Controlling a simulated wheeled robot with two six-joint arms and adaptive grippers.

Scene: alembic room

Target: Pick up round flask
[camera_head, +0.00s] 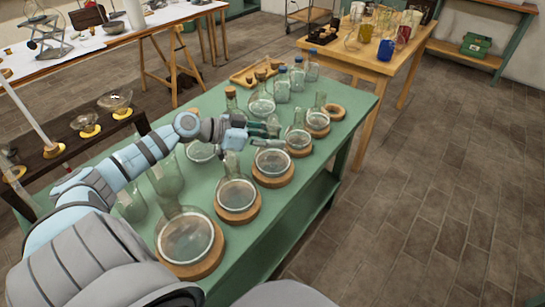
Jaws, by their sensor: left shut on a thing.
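My left gripper (266,132) reaches over the green table from the left. It is shut at the neck of a clear round flask (272,161), whose body is low on a cork ring (285,180). I cannot tell whether the flask touches its ring. Part of the neck is hidden by the fingers. Other round flasks sit on cork rings in the same row: a large one (185,240) nearest me, one (236,195) just nearer, and smaller ones (298,139) farther away. My right gripper is not in view.
Corked flask (261,106) and blue-capped bottles (282,88) stand behind the gripper. Clear glassware (166,178) stands left of the row, below my forearm. The floor right of the green table (350,100) is clear.

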